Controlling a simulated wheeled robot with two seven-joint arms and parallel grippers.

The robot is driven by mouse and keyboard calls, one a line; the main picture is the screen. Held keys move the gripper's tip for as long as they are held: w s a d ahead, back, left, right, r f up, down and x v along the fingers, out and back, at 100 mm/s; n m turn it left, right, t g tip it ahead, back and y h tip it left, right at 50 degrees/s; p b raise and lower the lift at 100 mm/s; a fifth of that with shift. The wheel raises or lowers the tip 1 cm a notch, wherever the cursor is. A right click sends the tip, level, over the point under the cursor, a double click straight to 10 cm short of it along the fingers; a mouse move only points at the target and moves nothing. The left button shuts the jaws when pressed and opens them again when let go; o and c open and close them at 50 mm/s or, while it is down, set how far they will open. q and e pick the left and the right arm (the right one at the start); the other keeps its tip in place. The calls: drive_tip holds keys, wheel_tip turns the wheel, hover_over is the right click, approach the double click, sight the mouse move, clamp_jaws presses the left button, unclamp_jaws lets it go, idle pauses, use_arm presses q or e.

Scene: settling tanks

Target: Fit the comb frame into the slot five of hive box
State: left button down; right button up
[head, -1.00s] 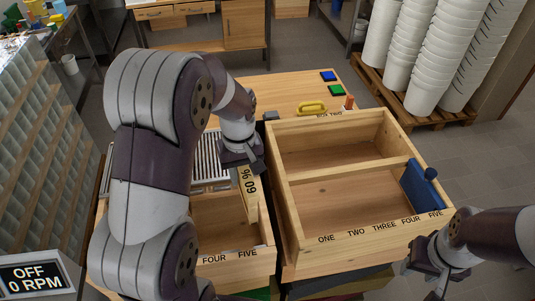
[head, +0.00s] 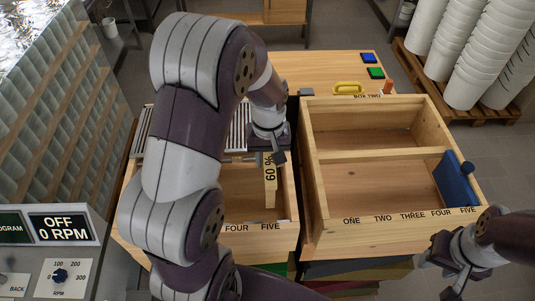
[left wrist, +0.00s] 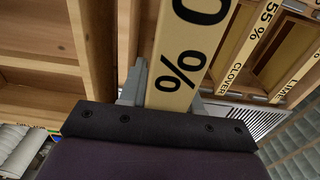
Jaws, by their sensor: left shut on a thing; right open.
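A comb frame (head: 270,190) with a pale wooden top bar marked "60 %" hangs from my left gripper (head: 270,152). The gripper is shut on it, over the right side of the left wooden box (head: 215,228). In the left wrist view the bar (left wrist: 182,62) sits between the fingers. The frame's lower part is hidden. The hive box (head: 400,228), marked "BOX TWO", stands to the right, with slots labelled ONE to FIVE on its front rim. A blue board with a knob (head: 458,183) stands at its FIVE end. My right gripper (head: 442,268) is open and empty, right of the box front.
Frames marked "55 %" "CLOVER" (left wrist: 250,45) and "LIME" (left wrist: 300,82) show in the left wrist view. A yellow handle (head: 348,88) and blue and green blocks (head: 369,58) lie on the table behind. Slots ONE to FOUR look clear.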

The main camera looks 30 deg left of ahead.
use_arm(q)
wheel_tip(320, 180, down, 2)
drive_tip(key=shift+f+b, duration=0.25)
drive_tip(key=shift+b, duration=0.3)
drive_tip(key=shift+a+f, duration=0.1)
drive_tip(key=shift+f, duration=0.2)
drive_tip(key=shift+r+p, duration=0.1)
drive_tip(key=shift+p, duration=0.25)
idle(0.8)
wheel_tip(320, 180, down, 14)
drive_tip(key=b, duration=0.9)
drive_tip(key=shift+r, duration=0.25)
idle(4.1)
